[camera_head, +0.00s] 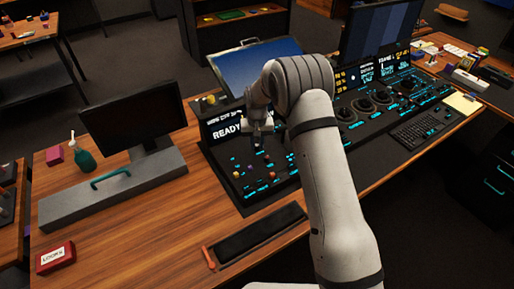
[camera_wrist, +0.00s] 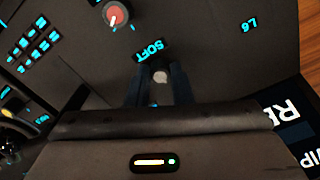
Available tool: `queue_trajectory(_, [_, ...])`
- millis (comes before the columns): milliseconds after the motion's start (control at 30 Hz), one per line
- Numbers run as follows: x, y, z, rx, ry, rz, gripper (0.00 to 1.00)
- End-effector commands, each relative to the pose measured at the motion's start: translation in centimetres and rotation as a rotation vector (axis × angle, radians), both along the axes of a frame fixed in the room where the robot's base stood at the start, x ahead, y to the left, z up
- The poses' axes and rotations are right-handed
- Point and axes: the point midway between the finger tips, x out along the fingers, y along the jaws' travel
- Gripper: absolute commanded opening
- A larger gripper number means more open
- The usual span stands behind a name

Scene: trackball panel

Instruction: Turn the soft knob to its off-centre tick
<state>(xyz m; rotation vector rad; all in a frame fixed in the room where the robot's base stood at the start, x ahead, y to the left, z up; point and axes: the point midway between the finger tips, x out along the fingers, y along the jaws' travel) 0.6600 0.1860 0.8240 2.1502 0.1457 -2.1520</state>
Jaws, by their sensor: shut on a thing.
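In the wrist view the soft knob (camera_wrist: 160,77) is a small, pale, round-topped knob beside the cyan SOFT label (camera_wrist: 152,50). My gripper (camera_wrist: 159,88) has its two dark fingers on either side of it and is shut on it. The fingers and the wrist housing hide most of the knob's sides, and I cannot make out its pointer or its off-centre tick. In the head view my gripper (camera_head: 260,143) points down onto the dark panel (camera_head: 224,168), just right of the READY display (camera_head: 227,129); the knob is too small or hidden to tell there.
A red-capped knob (camera_wrist: 115,14) stands close by on the panel, with cyan-marked buttons (camera_wrist: 33,43) to its left. In the head view a monitor (camera_head: 133,118) stands left of the panel, a blue screen (camera_head: 256,65) behind it, and a black pad (camera_head: 258,229) in front.

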Motion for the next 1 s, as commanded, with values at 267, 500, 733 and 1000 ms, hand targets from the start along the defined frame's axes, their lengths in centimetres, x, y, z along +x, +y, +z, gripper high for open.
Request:
queue_trajectory(267, [0.20,0.04,-0.04,0.001,-0.008,0.231,0.00])
queue_trajectory(500, [0.18,0.04,0.05,0.000,-0.006,0.372,0.00])
queue_trajectory(733, [0.19,0.07,0.17,0.000,-0.007,0.441,0.00])
queue_trajectory(1000, [0.20,0.08,0.24,0.000,-0.008,0.461,0.00])
